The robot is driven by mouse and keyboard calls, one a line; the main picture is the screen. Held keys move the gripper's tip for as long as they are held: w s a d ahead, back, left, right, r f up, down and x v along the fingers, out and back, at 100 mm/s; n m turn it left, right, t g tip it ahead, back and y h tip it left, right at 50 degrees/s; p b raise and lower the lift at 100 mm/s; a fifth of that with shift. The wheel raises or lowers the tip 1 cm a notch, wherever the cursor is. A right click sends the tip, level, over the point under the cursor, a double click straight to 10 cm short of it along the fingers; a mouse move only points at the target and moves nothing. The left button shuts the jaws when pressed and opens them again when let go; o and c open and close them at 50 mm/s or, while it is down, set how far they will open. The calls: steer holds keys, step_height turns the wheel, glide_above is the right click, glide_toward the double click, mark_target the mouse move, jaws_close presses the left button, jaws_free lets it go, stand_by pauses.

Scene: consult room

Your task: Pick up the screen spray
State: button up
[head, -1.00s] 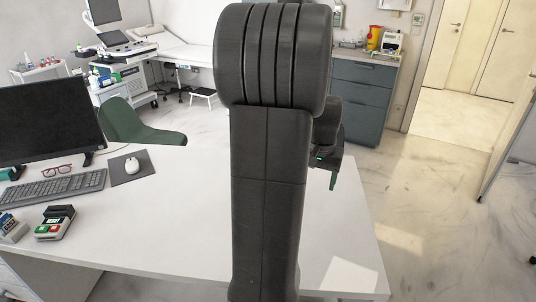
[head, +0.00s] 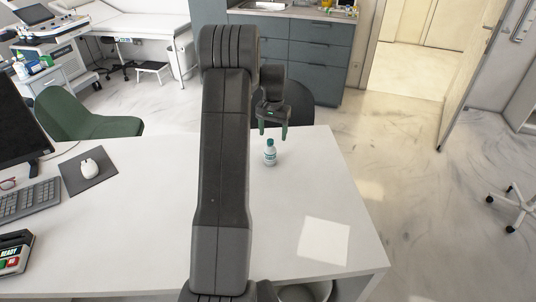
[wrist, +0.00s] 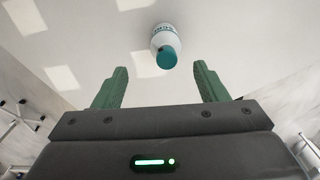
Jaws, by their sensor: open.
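The screen spray (head: 270,152) is a small white bottle with a teal cap. It stands upright on the white desk, near the far edge. My gripper (head: 272,132) is above and just behind it in the head view, with its green fingers pointing down. In the wrist view the bottle (wrist: 165,44) shows beyond the fingertips, roughly between their lines, with its teal cap towards me. My gripper (wrist: 160,72) is open, and nothing is between its fingers.
The white desk (head: 310,190) is clear around the bottle. A mouse (head: 88,166) on a dark mat, a keyboard (head: 30,200) and a card terminal (head: 14,258) are at the left. A dark chair (head: 300,104) stands behind the desk, a green chair (head: 80,118) at the far left.

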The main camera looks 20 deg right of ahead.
mark_target(272, 140)
step_height(272, 140, down, 4)
steer(key=shift+r, duration=0.2)
steer(key=shift+w+a+f+p, duration=0.15)
steer(key=shift+f+p, duration=0.3)
steer(key=shift+f, duration=0.95)
steer(key=shift+w+a+f+p, duration=0.1)
steer(key=shift+a+f+p, duration=0.25)
steer(key=shift+f, duration=1)
steer(key=shift+d, duration=0.1)
steer(key=c, duration=1.2)
steer(key=shift+o, duration=0.2)
